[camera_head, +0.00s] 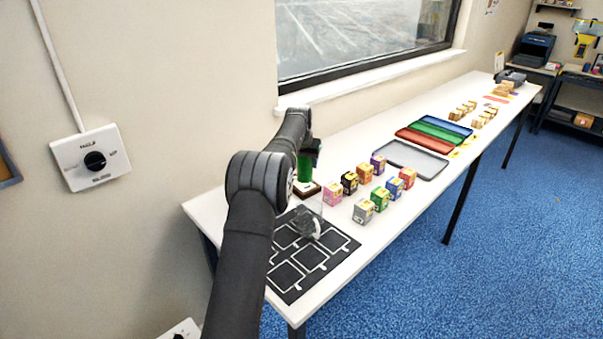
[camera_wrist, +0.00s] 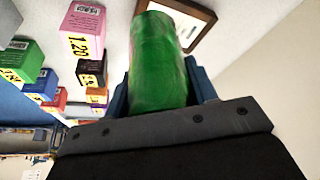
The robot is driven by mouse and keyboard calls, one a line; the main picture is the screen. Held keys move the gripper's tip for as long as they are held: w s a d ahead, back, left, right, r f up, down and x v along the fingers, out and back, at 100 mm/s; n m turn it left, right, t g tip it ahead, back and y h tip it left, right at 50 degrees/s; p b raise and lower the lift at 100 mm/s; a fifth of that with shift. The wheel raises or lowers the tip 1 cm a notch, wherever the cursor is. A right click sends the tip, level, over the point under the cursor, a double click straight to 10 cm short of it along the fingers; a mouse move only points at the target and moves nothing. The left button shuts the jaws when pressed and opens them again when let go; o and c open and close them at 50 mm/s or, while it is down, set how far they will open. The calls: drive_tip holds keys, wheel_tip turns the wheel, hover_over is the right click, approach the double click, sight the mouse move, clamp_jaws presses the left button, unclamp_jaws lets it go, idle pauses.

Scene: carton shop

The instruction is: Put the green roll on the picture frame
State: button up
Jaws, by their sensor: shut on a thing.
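The green roll (camera_head: 305,168) is held upright in my gripper (camera_head: 311,150), and in the wrist view the roll (camera_wrist: 158,65) stands between the two blue-grey fingers (camera_wrist: 160,95). The picture frame (camera_head: 304,193), brown with a pale middle, lies on the white table just below the roll. The frame also shows beyond the roll in the wrist view (camera_wrist: 204,14), partly hidden by it. I cannot tell whether the roll's lower end touches the frame.
Several small coloured cartons (camera_head: 364,173) stand right of the frame. A black mat with white outlines (camera_head: 318,256) lies at the near table end, with a clear object (camera_head: 307,224) on it. Grey, red, green and blue trays (camera_head: 414,158) lie farther along. The wall is at left.

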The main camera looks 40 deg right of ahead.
sight(301, 172)
drive_tip(key=shift+w+a+f, duration=0.1)
drive_tip(key=shift+w+f, duration=0.3)
drive_tip(key=shift+w, duration=0.4)
drive_tip(key=shift+f, duration=2.05)
drive_tip(key=shift+f, duration=0.2)
drive_tip(key=o, duration=1.1)
drive_tip(key=shift+o, duration=0.2)
drive_tip(key=v, duration=1.2)
drive_tip(key=shift+r, duration=0.2)
drive_tip(key=shift+f, duration=0.1)
